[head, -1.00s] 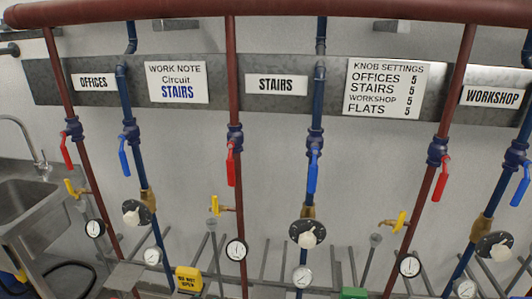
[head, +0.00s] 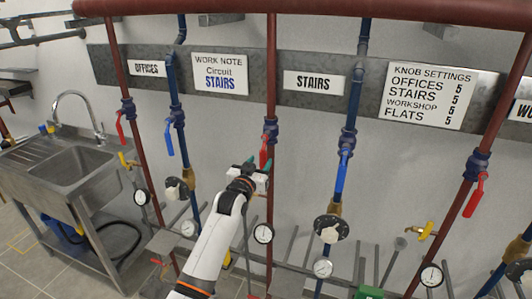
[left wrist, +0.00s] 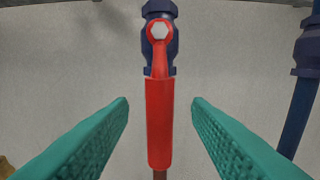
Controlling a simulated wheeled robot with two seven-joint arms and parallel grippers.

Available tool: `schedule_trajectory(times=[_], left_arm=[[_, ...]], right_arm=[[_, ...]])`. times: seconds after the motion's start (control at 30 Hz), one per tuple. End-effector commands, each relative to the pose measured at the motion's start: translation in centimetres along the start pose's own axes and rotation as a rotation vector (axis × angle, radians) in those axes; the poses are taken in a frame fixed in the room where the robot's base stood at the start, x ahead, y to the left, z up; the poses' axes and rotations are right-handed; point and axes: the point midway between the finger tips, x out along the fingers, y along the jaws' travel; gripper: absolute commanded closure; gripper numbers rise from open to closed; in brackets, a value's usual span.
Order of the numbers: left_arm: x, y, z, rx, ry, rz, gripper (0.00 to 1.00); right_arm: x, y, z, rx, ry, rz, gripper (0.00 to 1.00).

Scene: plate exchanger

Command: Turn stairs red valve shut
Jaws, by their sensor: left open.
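The STAIRS red valve has a red handle (head: 264,152) that hangs straight down along its red pipe, below a dark blue valve body (head: 271,127). In the left wrist view the red handle (left wrist: 159,122) is upright and in line with the pipe, with its bolt at the top. My left gripper (head: 256,176) is in front of the handle's lower part. In the left wrist view its two green fingers (left wrist: 160,108) are apart, one on each side of the handle, with gaps showing on both sides. My right gripper is not in view.
The STAIRS blue handle (head: 342,171) is on the pipe to the right. The OFFICES red handle (head: 119,128) and blue handle (head: 169,139) are to the left. A round gauge (head: 263,233) sits low on the red pipe. A sink (head: 70,165) stands at the left.

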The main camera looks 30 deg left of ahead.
Motion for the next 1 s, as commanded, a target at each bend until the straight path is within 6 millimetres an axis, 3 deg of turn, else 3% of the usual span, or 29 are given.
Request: schedule_trajectory(times=[0.1, 0.33, 0.8, 0.87, 1.0], left_arm=[[2.1, 0.1, 0.2, 0.000, 0.001, 0.001, 0.55], [4.7, 0.0, 0.1, 0.000, 0.001, 0.000, 0.55], [5.7, 0.0, 0.0, 0.001, 0.000, 0.000, 0.55], [5.7, 0.0, 0.0, 0.001, 0.000, 0.000, 0.62], [5.7, 0.0, -0.1, 0.001, 0.000, 0.000, 0.85]], right_arm=[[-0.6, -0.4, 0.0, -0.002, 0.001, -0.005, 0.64], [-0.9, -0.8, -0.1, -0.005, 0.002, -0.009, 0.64], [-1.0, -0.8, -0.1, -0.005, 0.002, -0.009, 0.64], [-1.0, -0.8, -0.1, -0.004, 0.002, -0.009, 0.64], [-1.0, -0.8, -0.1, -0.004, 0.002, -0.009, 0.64]])
